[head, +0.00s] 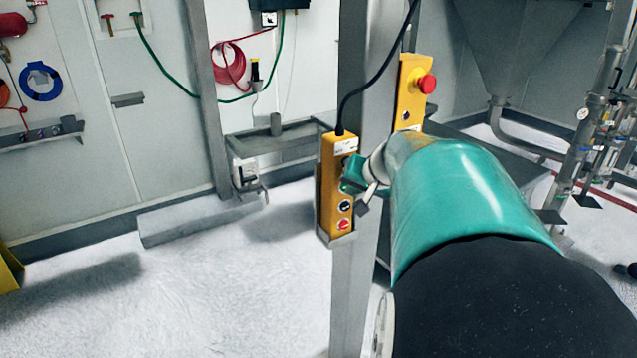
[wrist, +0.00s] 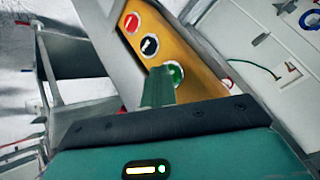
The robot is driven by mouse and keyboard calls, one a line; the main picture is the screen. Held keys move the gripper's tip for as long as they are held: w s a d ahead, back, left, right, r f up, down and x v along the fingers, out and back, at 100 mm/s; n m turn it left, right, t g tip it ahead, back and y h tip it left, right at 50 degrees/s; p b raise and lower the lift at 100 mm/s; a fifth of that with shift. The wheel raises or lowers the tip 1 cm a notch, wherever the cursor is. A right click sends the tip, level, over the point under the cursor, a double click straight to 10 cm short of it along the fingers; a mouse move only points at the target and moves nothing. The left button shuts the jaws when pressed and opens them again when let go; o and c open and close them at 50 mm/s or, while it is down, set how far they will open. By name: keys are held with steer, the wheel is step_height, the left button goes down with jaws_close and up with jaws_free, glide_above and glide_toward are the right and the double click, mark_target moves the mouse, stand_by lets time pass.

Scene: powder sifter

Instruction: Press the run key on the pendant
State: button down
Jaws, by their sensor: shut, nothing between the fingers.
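The yellow pendant (head: 327,195) sits upright in a holder on a grey post, with a black cable leaving its top. In the wrist view the pendant (wrist: 188,52) shows a red key (wrist: 131,22), a black key (wrist: 150,45) and a green key (wrist: 176,72) in a row. I cannot read which is marked run. My gripper (head: 352,178) is shut and empty at the pendant's face. In the wrist view its tip (wrist: 159,74) overlaps the left edge of the green key. I cannot tell whether it touches.
A yellow box with a red emergency button (head: 427,83) is on the post, right of and above the pendant. The post (head: 352,290) stands close to my arm. A metal hopper (head: 515,45) and pipes are at the right. Open floor (head: 200,300) lies at the left.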

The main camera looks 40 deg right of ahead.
steer(key=shift+s+a, duration=0.2)
steer(key=shift+s, duration=0.6)
steer(key=shift+s+a, duration=0.2)
steer(key=shift+s, duration=0.6)
steer(key=shift+s+a, duration=0.15)
steer(key=shift+s, duration=0.7)
steer(key=shift+s+a, duration=0.2)
steer(key=shift+s, duration=0.6)
